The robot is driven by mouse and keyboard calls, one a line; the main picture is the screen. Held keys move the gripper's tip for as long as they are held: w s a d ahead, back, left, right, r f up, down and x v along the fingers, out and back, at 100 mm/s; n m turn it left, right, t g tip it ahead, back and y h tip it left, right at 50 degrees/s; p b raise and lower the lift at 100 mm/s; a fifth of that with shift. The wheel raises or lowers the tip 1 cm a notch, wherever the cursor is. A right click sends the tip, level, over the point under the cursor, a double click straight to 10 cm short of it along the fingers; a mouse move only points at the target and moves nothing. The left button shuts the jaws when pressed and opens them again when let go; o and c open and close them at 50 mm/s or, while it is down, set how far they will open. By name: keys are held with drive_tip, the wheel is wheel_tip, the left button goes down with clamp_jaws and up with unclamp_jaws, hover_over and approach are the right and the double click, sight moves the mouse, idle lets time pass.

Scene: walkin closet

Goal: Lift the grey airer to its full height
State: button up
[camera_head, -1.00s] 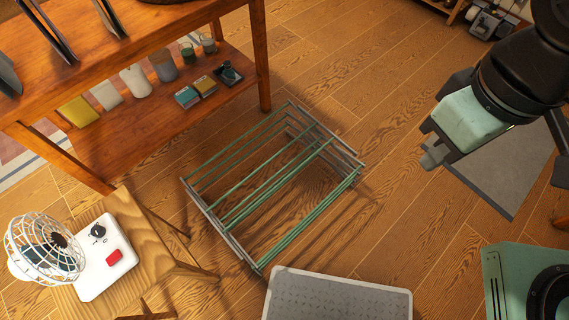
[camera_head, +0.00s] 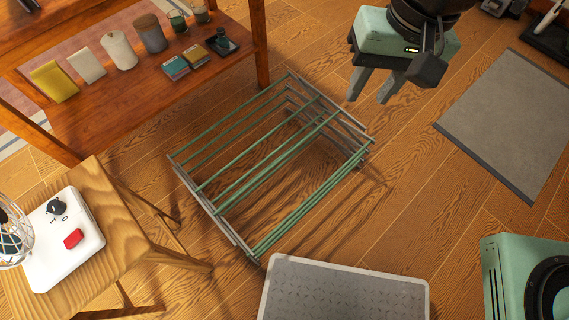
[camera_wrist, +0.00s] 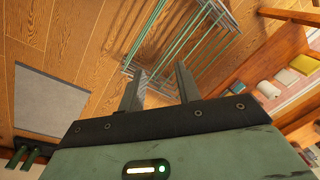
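The airer (camera_head: 220,213) stands folded low on the wooden floor in the middle of the head view. It has grey side bars and several green rods. In the wrist view the airer (camera_wrist: 205,38) lies beyond my fingertips, toward the top. My gripper (camera_head: 371,88) is above and to the upper right of the airer in the head view, pointing down, apart from it. Its two fingers are spread with nothing between them. The fingers (camera_wrist: 159,78) also show apart in the wrist view.
A wooden shelf unit (camera_head: 120,118) with jars and boxes stands at the upper left. A wooden stool (camera_head: 130,235) with a white fan (camera_head: 75,225) is at the lower left. A grey-topped box or step (camera_head: 345,292) lies just below the airer. A grey mat (camera_head: 510,120) lies at right, with bare floor between.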

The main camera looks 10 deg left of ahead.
drive_tip(key=w+a+f+m+b, duration=0.2)
drive_tip(key=w+a+f+b, duration=0.15)
drive_tip(key=f+b, duration=0.45)
drive_tip(key=w+a+f+m+b, duration=0.3)
drive_tip(key=w+f+b, duration=0.15)
drive_tip(key=f, duration=0.65)
drive_tip(key=m+t+b, duration=0.1)
drive_tip(key=m+b, duration=0.4)
drive_tip(key=b, duration=0.9)
approach(284, 157)
drive_tip(key=f+b, duration=0.5)
drive_tip(key=a+f+b, duration=0.1)
drive_tip(key=f+b, duration=0.1)
drive_tip(key=b, duration=0.1)
drive_tip(key=shift+w+a+f, duration=0.1)
drive_tip(key=shift+w+f, duration=0.3)
clamp_jaws()
